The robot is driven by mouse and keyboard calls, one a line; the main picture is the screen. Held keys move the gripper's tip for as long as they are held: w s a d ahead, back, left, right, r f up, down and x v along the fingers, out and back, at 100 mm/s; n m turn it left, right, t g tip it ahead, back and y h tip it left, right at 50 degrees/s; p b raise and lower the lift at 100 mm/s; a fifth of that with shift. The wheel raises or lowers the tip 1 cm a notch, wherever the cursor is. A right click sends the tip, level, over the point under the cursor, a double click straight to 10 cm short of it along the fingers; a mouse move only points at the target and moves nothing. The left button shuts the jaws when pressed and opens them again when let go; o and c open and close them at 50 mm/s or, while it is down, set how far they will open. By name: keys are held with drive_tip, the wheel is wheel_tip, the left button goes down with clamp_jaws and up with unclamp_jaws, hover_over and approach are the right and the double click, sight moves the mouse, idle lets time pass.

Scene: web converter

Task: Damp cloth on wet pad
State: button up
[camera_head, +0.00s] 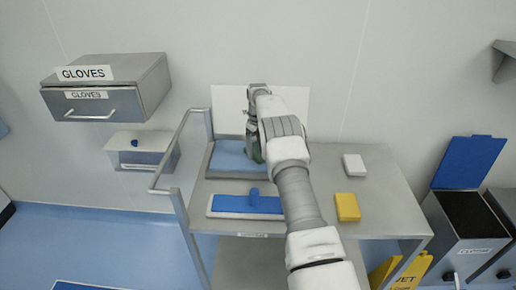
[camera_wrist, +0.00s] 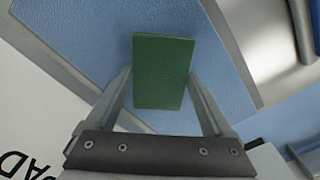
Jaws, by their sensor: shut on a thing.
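My gripper (camera_head: 253,143) is over the grey tray (camera_head: 208,161) at the back left of the cart top. It is shut on a green cloth (camera_wrist: 163,72), a small folded block between the two fingers in the wrist view (camera_wrist: 162,88). In the head view the arm hides most of the cloth (camera_head: 258,153). The light blue wet pad (camera_head: 231,158) lies flat in the tray, and it fills much of the wrist view (camera_wrist: 95,35) behind the cloth. I cannot tell whether the cloth touches the pad.
A blue flat mop head (camera_head: 230,204) lies in front of the tray. A white block (camera_head: 354,165) and a yellow block (camera_head: 347,207) sit to the right. A white sign panel (camera_head: 228,98) stands behind the tray. A handrail (camera_head: 168,160) borders the cart's left.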

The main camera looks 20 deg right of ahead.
sight(257, 151)
idle(0.3)
drive_tip(key=shift+r+p, duration=1.95)
drive_tip(key=shift+r, duration=1.6)
drive_tip(key=shift+a, duration=0.15)
